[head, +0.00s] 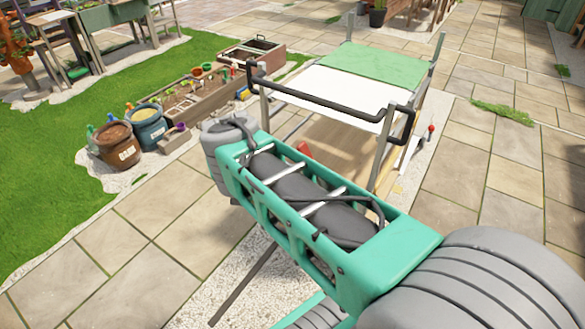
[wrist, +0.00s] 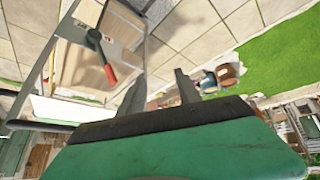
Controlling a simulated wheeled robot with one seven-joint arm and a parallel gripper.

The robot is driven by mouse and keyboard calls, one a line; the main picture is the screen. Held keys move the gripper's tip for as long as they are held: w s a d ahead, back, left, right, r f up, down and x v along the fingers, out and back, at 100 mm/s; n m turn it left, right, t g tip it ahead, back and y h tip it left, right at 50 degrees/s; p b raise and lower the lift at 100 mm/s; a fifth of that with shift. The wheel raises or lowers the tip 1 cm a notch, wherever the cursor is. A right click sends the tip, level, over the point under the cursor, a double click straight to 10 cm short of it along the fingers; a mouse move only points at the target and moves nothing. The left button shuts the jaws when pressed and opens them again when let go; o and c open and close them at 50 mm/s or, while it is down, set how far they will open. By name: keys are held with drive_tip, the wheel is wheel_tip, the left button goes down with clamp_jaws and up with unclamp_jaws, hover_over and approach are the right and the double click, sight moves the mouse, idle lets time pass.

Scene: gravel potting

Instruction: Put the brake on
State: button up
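A trolley with a black push bar (head: 330,108) and a metal frame stands in front of me in the head view. In the wrist view a lever with a red grip (wrist: 110,75) sits on a grey plate (wrist: 75,31) on a frame. The red grip hangs below its dark pivot and is left of my gripper's fingers.
The trolley carries a white board (head: 335,90) and a green panel (head: 375,62). A red-knobbed rod (head: 430,130) is at its right side. Pots (head: 118,147) and a wooden planter (head: 200,105) stand on gravel at left. Paving (head: 150,230) is open at lower left.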

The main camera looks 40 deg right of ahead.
drive_tip(key=w+d+f+m+h+b, duration=0.4)
drive_tip(key=w+d+f+h+b, duration=0.45)
drive_tip(key=d+f+b, duration=0.6)
drive_tip(key=h+b, duration=0.6)
drive_tip(key=b, duration=0.5)
approach(304, 156)
drive_tip(key=w+x, duration=0.1)
drive_tip(key=x, duration=0.3)
drive_tip(key=shift+m, duration=0.3)
drive_tip(key=x, duration=0.6)
drive_tip(key=shift+d+f, duration=0.4)
drive_tip(key=shift+d, duration=0.05)
drive_tip(key=shift+c, duration=0.3)
clamp_jaws()
